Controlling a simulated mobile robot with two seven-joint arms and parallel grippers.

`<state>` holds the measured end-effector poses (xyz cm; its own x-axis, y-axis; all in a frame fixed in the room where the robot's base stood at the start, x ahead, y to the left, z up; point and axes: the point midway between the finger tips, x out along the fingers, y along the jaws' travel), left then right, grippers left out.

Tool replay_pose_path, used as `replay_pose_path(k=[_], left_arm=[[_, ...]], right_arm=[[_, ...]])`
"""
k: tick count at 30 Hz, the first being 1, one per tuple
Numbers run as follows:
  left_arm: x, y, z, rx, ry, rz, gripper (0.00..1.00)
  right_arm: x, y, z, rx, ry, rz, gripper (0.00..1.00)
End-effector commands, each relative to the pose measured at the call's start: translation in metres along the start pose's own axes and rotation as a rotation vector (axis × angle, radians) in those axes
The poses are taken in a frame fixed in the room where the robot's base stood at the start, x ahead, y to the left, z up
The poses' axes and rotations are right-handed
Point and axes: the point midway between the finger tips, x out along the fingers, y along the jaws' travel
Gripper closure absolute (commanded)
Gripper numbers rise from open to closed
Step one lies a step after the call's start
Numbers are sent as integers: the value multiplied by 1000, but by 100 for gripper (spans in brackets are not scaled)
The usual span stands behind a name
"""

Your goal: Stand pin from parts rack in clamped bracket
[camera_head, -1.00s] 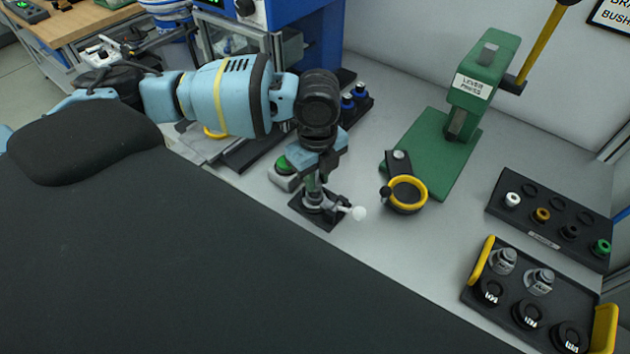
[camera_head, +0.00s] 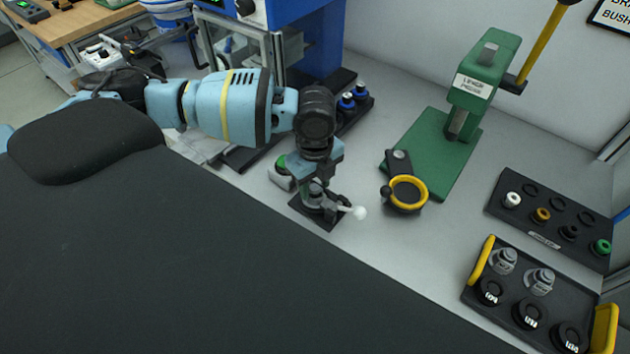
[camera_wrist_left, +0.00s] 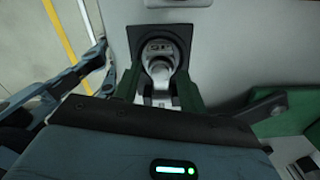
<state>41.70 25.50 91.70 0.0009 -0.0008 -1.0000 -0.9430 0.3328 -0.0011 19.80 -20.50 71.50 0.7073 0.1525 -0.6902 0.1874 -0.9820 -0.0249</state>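A grey bracket sits in the clamp (camera_head: 325,213) on a black base plate, with a white-knobbed lever at its right. My left gripper (camera_head: 318,180) points down just above it. In the left wrist view its two dark green fingers (camera_wrist_left: 160,88) stand apart on either side of a grey rounded part (camera_wrist_left: 160,70), with visible gaps. I cannot tell whether this part is the bracket or a pin in it. A black rack (camera_head: 352,112) behind the gripper holds blue-collared parts (camera_head: 347,101), partly hidden by my arm. My right gripper is not in view.
A green lever press (camera_head: 478,85) stands at the back, with a yellow ring fixture (camera_head: 408,193) before it. A rack of small coloured parts (camera_head: 545,240) and a yellow-handled tray (camera_head: 508,298) lie at right. A green button box (camera_head: 281,175) is close left of the clamp.

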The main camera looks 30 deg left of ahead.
Motion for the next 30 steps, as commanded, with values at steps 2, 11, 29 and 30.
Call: replay_pose_path(k=[2, 11, 29, 30], left_arm=[[0, 0, 0, 0, 0, 0, 57], [-5, -1, 0, 0, -1, -2, 57], [-108, -1, 0, 0, -1, -5, 57], [-112, -1, 0, 0, -1, -3, 57]], right_arm=[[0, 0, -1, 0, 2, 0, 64], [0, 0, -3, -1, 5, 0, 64], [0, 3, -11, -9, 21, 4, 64], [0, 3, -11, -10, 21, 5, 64]])
